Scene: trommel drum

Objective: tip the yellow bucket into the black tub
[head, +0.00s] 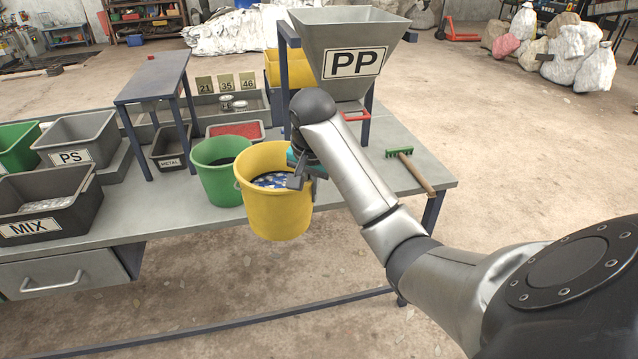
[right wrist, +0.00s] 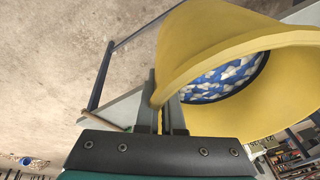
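The yellow bucket (head: 277,213) is upright at the table's front edge, its base overlapping the edge in the head view. It holds blue and white bits (right wrist: 225,80). My right gripper (head: 302,172) is at the right side of its rim. In the right wrist view the gripper's fingers (right wrist: 165,108) are on either side of the yellow rim (right wrist: 190,58), closed on it. A black tub marked MIX (head: 75,221) stands at the table's left, with some pale stuff inside. My left gripper is out of view.
A green bucket (head: 217,184) stands just left of the yellow one. A small dark METAL bin (head: 172,150), a grey PS bin (head: 80,135) and a raised shelf (head: 155,78) are behind. The PP hopper (head: 345,40) and a green-headed rake (head: 417,175) are right.

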